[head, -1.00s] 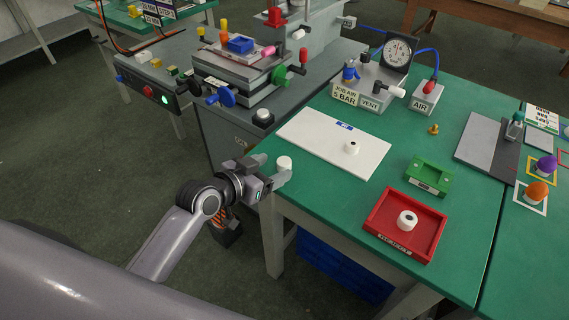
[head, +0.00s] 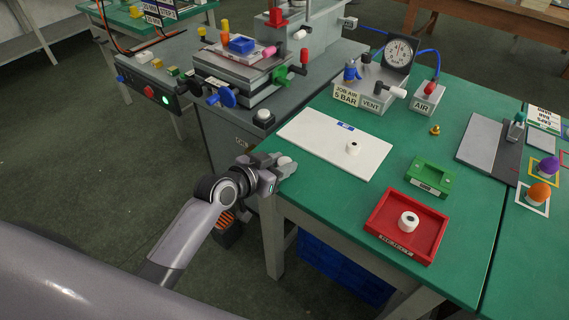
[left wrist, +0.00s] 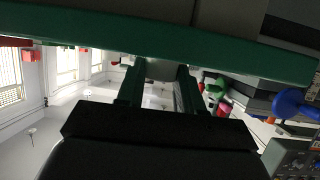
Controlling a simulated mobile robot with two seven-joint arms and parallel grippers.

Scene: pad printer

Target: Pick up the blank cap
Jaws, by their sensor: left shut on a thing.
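My left gripper (head: 281,168) is at the near left corner of the green table, in the head view. It is shut on a small white cap, taken as the blank cap (head: 285,160), whose pale rounded top shows at the fingertips. The fingers hide the rest of the cap. In the left wrist view the two fingers (left wrist: 158,88) stand on either side of a pale grey shape, too dark to make out well. My right gripper is in neither view.
A white mat (head: 312,142) bearing a white ring-like piece (head: 352,148) lies right of the gripper. A red tray (head: 375,220) holds another (head: 408,221). A green tray (head: 428,171) stands between. The grey machine (head: 228,130) is behind-left; the table edge is close.

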